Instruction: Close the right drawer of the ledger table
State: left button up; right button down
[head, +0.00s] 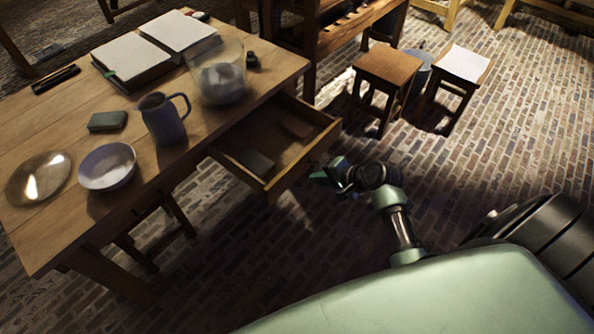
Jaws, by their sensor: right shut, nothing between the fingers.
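The ledger table (60,225) is a wooden table at the left. Its right drawer (305,160) is pulled well out toward me, and a few small flat objects (257,161) lie in it. My right gripper (318,176) is shut and empty, just to the right of the drawer's front panel and close to it. I cannot tell whether the fingertips touch the panel. My left gripper is not in view.
On the tabletop are an open book (135,55), a glass jar (217,75), a dark jug (162,118), a bowl (107,166), a shiny plate (38,178) and a green block (107,121). Two stools (388,68) stand behind. The brick floor (480,190) at right is open.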

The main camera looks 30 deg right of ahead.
aim_at(291, 172)
jog(key=w+f, duration=0.1)
jog(key=w, duration=0.1)
jog(key=w+a+f, duration=0.1)
jog(key=w, duration=0.1)
jog(key=w+a+f, duration=0.1)
jog(key=w, duration=0.1)
jog(key=shift+a+f, duration=0.15)
jog(key=shift+a, duration=0.05)
jog(key=shift+w+a, duration=0.2)
jog(key=shift+w, duration=0.3)
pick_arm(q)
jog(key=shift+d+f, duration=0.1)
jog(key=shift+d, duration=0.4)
